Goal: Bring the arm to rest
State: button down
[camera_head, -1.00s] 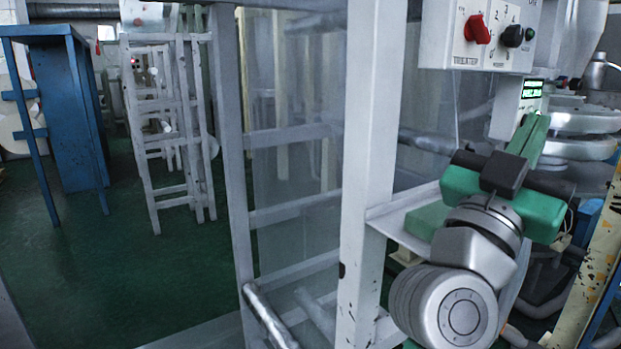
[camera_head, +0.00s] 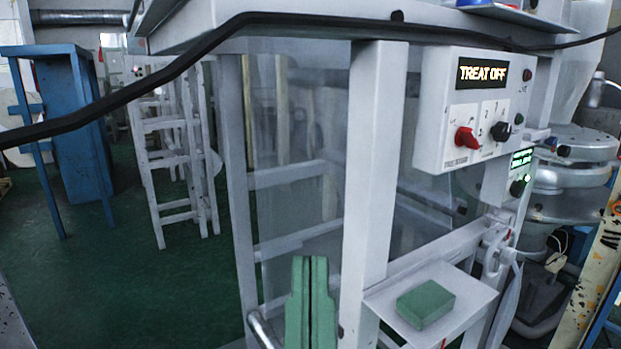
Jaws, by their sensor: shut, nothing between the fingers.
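My gripper (camera_head: 311,302) shows at the bottom middle of the head view. Its two green fingers point up and lie side by side with only a thin dark line between them. It is shut and holds nothing. It is in front of the white frame post, left of the small shelf in the picture. The rest of my arm is below the picture's edge and hidden.
A green block (camera_head: 425,304) lies on a small white shelf (camera_head: 470,318). Above it is a control box (camera_head: 467,110) reading "TREAT OFF", with a red knob (camera_head: 467,137). A black cable (camera_head: 150,85) crosses the top. White ladder (camera_head: 165,170) and blue cabinet (camera_head: 85,130) stand left; green floor (camera_head: 110,290) is open.

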notch_tip(320, 180, up, 24)
jog(key=p, duration=2)
jog(key=c, duration=2.2)
grip_release()
jog(key=shift+a+r, duration=0.1)
